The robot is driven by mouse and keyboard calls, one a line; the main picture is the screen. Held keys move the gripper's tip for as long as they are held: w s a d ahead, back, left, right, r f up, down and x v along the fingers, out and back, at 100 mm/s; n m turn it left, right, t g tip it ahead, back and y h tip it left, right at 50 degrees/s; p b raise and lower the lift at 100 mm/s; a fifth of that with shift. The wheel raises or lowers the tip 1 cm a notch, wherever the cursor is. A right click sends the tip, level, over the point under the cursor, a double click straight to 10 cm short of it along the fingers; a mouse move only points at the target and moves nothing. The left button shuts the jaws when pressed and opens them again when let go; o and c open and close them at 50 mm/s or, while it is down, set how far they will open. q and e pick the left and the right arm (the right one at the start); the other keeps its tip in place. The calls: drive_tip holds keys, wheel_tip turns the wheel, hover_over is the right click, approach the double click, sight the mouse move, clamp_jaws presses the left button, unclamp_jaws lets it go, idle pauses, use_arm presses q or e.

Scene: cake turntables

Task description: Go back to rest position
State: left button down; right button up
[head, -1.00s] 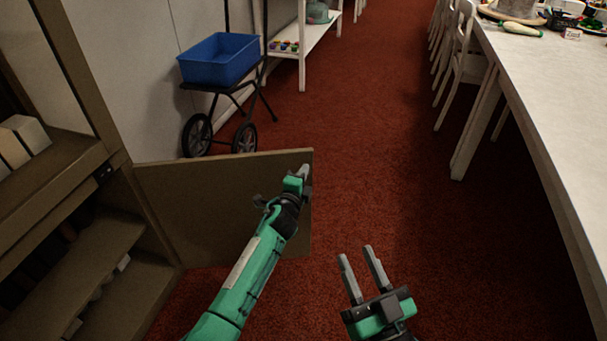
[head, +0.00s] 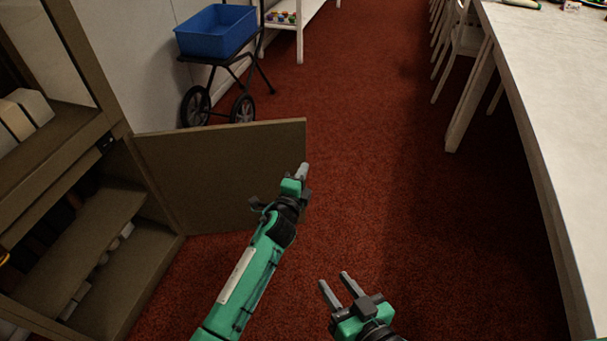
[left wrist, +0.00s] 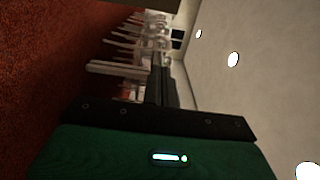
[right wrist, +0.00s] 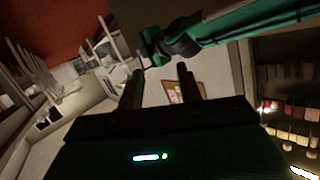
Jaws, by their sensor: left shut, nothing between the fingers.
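My left gripper (head: 303,171) is shut and empty, out in front of the open cabinet door (head: 205,175), near its right edge in the head view. Whether it touches the door cannot be told. Its fingers also show close together in the left wrist view (left wrist: 161,82). My right gripper (head: 334,284) is lower, over the red carpet, with its two fingers apart and nothing between them. Its parted fingers show in the right wrist view (right wrist: 160,82), where my green left arm crosses the top.
The wooden cabinet (head: 150,235) stands open at the left with items on its shelves. A blue bin (head: 215,32) sits on a wheeled cart behind the door. A long white table (head: 545,90) with white chairs (head: 462,45) runs along the right. The carpet (head: 375,150) between is clear.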

use_arm(q)
drive_tip(key=shift+s, duration=0.7)
use_arm(e)
drive_tip(key=shift+s+a+f+g, duration=0.1)
drive_tip(key=shift+s+f+g, duration=0.2)
drive_tip(key=shift+f, duration=0.15)
